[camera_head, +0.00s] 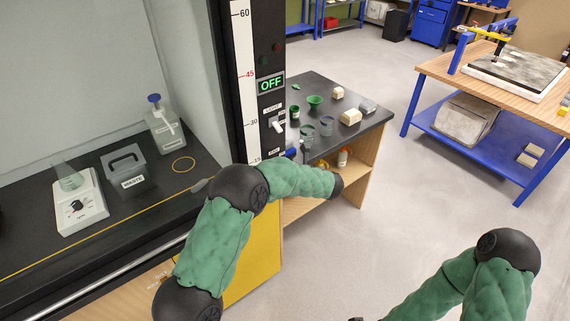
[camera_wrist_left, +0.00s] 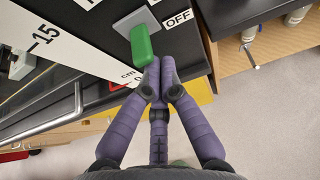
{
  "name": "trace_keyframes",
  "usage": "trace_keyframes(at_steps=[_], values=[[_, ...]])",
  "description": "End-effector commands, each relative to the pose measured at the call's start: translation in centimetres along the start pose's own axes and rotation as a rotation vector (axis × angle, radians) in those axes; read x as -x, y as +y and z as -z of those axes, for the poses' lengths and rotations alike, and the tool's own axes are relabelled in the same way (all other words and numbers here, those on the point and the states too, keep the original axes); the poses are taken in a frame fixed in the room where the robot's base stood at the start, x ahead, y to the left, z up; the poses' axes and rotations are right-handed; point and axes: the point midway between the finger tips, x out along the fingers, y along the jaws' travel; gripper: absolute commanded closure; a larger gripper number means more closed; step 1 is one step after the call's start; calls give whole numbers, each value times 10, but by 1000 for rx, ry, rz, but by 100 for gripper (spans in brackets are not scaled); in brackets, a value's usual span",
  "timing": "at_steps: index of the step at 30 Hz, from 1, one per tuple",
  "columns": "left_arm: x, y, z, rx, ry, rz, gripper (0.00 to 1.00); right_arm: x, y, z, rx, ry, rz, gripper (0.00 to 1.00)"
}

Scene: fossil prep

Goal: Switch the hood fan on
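The fume hood's post (camera_head: 244,90) carries a display (camera_head: 271,84) reading OFF in green. Below it is a switch labelled LIGHT with a pale lever (camera_head: 278,126). A partly covered label lower down appears to read FAN. In the left wrist view a green switch lever (camera_wrist_left: 142,46) stands out from a grey plate, beside an OFF label (camera_wrist_left: 178,18). My left gripper (camera_wrist_left: 159,72) has its purple fingers together, tips right at the lever's lower end; I cannot tell if they touch. In the head view my left arm hides most of this gripper. My right gripper is out of view.
The hood's work surface (camera_head: 125,222) holds a scale (camera_head: 80,205), a waste box (camera_head: 124,170) and a bottle (camera_head: 162,125). A side table (camera_head: 340,98) with small cups and blocks stands just behind my left arm. A blue-framed bench (camera_head: 440,68) is at right. Floor between is clear.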

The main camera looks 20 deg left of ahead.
Motion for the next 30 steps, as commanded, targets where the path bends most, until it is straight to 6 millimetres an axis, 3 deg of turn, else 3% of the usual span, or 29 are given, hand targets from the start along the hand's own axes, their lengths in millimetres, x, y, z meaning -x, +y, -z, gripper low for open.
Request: trace_keyframes(at_steps=[1,3,10,30], values=[[4,0,-9,1,32,0,100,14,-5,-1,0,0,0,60],[6,0,-10,2,78,0,100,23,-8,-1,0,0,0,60],[2,0,-2,-2,82,0,100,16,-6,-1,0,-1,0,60],[10,0,-18,0,79,0,100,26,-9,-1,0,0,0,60]])
